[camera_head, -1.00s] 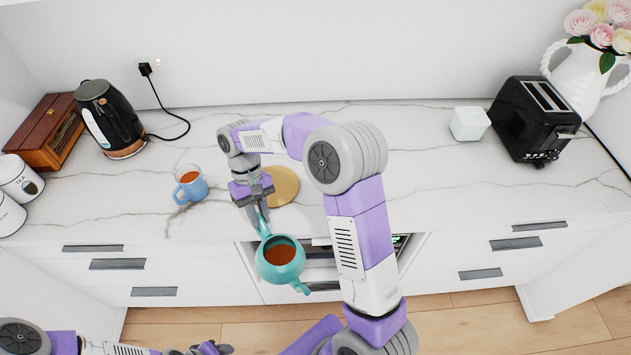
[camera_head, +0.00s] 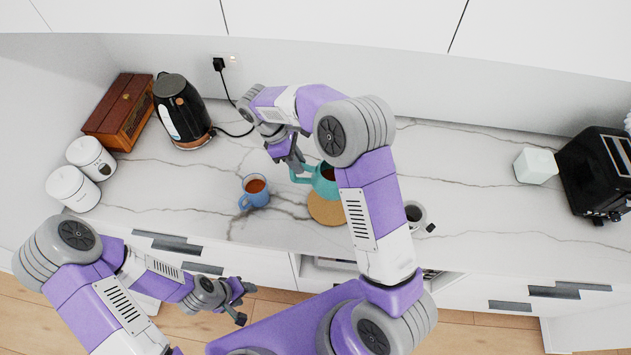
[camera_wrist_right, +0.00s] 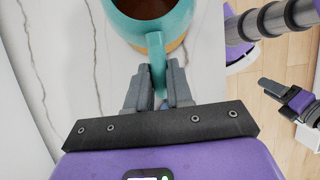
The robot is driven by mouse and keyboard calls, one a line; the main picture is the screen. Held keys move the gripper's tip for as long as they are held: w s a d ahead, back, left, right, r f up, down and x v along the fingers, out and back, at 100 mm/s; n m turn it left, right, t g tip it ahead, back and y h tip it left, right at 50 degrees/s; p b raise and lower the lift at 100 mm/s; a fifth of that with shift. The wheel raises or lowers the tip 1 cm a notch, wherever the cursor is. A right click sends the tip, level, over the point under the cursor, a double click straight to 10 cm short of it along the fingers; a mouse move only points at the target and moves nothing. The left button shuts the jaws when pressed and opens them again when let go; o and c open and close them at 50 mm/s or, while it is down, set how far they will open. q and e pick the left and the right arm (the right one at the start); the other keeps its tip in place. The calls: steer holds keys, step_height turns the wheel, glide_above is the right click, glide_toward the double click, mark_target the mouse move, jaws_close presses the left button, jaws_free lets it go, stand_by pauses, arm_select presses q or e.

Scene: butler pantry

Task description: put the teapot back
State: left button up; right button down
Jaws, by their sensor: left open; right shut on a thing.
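The teal teapot (camera_head: 323,184) with brown liquid inside is over the counter, partly hidden behind my right arm. It also shows at the top of the right wrist view (camera_wrist_right: 125,28). My right gripper (camera_head: 298,168) is shut on its handle (camera_wrist_right: 157,62). The round tan mat (camera_head: 325,211) lies on the counter just below the teapot in the picture, part of it hidden. I cannot tell whether the teapot touches it. My left gripper (camera_head: 243,302) is open and empty, in front of the counter's front edge.
A blue mug (camera_head: 257,191) of brown liquid stands left of the mat. A small grey cup (camera_head: 414,212) is right of my right arm. A black kettle (camera_head: 181,112), wooden box (camera_head: 118,112) and white canisters (camera_head: 72,188) stand left; a white cube (camera_head: 536,166) and black toaster (camera_head: 597,175) right.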

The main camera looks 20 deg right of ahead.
mark_target(299, 178)
steer(key=f, duration=0.4)
steer(key=shift+s+f, duration=0.1)
steer(key=shift+s, duration=0.15)
step_height(299, 178, down, 4)
steer(key=shift+f, duration=0.1)
steer(key=shift+w, duration=0.15)
steer(key=shift+f, duration=0.15)
steer(key=c, duration=1)
jaws_free()
